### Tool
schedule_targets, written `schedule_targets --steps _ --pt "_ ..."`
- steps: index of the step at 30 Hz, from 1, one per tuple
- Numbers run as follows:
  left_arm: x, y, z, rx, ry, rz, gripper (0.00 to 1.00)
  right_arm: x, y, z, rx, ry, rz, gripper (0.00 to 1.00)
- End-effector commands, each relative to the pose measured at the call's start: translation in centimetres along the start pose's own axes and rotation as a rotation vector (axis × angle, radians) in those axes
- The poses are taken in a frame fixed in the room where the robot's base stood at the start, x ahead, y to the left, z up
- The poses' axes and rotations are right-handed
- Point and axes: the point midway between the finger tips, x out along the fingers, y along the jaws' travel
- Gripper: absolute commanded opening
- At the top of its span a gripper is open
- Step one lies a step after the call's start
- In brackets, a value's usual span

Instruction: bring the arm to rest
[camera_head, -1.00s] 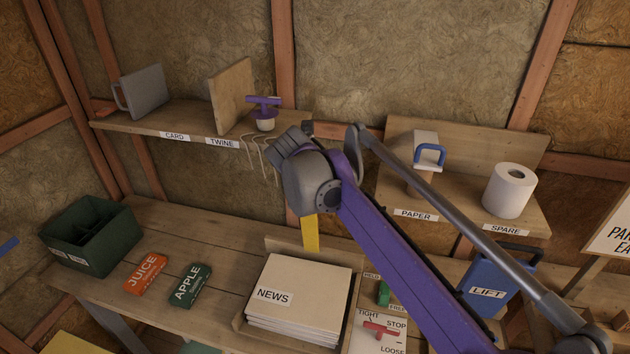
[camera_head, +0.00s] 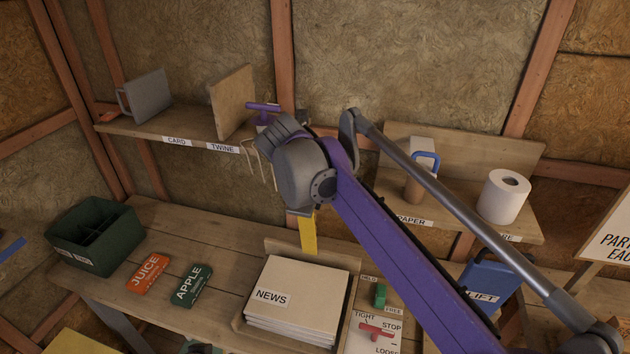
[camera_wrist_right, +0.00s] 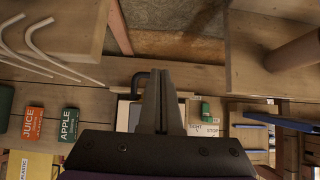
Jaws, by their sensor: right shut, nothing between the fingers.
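My right arm, purple and grey, comes in from the lower right in the head view. Its grey wrist (camera_head: 300,172) hangs in front of the wall between the two shelves, above the bench. In the right wrist view my right gripper (camera_wrist_right: 162,85) has its grey fingers together with nothing between them. The fingers cannot be made out in the head view. My left gripper is not in view.
The twine shelf (camera_head: 165,125) is close left of the wrist, its purple handle (camera_head: 263,107) partly covered. The paper shelf (camera_head: 450,222) stands right, behind the arm. Below are the newspaper stack (camera_head: 305,285), APPLE (camera_head: 190,285), JUICE (camera_head: 148,272) and a green crate (camera_head: 95,262).

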Motion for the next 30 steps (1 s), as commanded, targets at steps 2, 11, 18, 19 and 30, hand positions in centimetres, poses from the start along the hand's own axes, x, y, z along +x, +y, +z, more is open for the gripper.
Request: schedule_targets --steps 2,11,18,19,30 --pt "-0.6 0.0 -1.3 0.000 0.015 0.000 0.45 -1.9 0.2 1.2 0.002 -0.008 0.001 0.00" --pt "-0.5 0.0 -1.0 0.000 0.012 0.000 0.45 -4.5 -0.4 1.5 0.040 0.000 -0.003 0.00" --pt "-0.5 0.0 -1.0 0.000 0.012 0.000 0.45 -3.8 -7.7 -3.3 0.624 0.071 -0.014 0.00" --pt "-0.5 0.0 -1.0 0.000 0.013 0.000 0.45 -3.7 -8.9 -4.4 0.737 0.084 -0.018 0.00" --pt "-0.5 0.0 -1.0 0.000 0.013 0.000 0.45 -1.8 -20.9 -21.4 2.137 0.217 -0.132 0.00"
